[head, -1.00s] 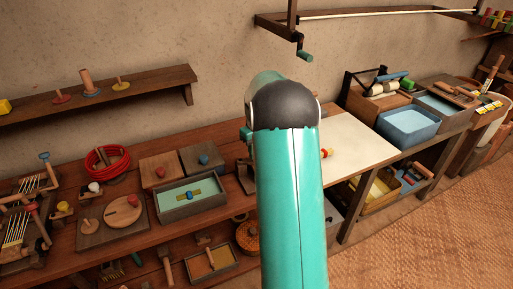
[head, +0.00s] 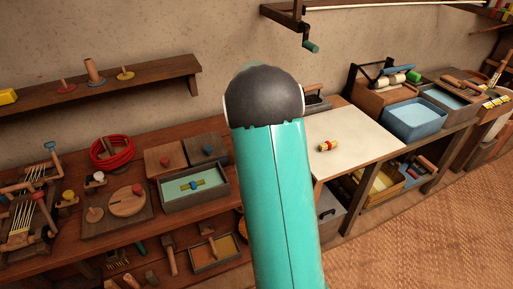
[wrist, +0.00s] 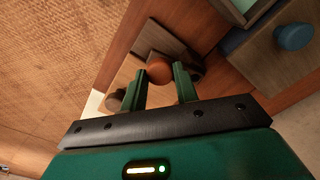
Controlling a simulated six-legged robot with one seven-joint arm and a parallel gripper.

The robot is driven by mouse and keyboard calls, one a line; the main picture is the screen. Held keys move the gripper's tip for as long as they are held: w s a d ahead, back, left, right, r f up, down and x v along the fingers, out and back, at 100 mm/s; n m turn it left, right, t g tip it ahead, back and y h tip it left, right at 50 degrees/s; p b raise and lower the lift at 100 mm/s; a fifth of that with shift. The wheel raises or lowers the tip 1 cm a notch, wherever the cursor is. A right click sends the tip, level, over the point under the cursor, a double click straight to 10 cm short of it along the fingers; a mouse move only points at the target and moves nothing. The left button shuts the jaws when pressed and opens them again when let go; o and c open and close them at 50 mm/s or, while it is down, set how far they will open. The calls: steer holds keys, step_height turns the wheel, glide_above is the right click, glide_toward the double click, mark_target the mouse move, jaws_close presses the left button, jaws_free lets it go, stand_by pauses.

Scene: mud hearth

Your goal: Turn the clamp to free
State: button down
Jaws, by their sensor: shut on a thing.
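In the wrist view my gripper (wrist: 160,88) has its two green fingers on either side of a round orange-brown knob (wrist: 159,68). The knob sits on a wooden piece with a dark brown block (wrist: 168,42) behind it, which appears to be the clamp. A second, darker round knob (wrist: 115,100) is just left of the left finger. The fingers hide part of the wooden piece, and I cannot tell which way the clamp is set. In the head view my teal arm hides the gripper and the clamp.
A tray (head: 222,190) and lidded boxes with a red and a blue knob (head: 208,150) stand left of my arm. The blue knob also shows in the wrist view (wrist: 295,36). A crank (head: 310,45) hangs above.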

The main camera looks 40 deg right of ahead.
steer(key=shift+w+a+r+m, duration=0.15)
steer(key=shift+a+m, duration=0.35)
steer(key=shift+m, duration=0.5)
steer(key=c, duration=1.1)
jaws_free()
steer(key=shift+o, duration=0.2)
step_height(320, 180, up, 14)
steer(key=shift+f, duration=0.2)
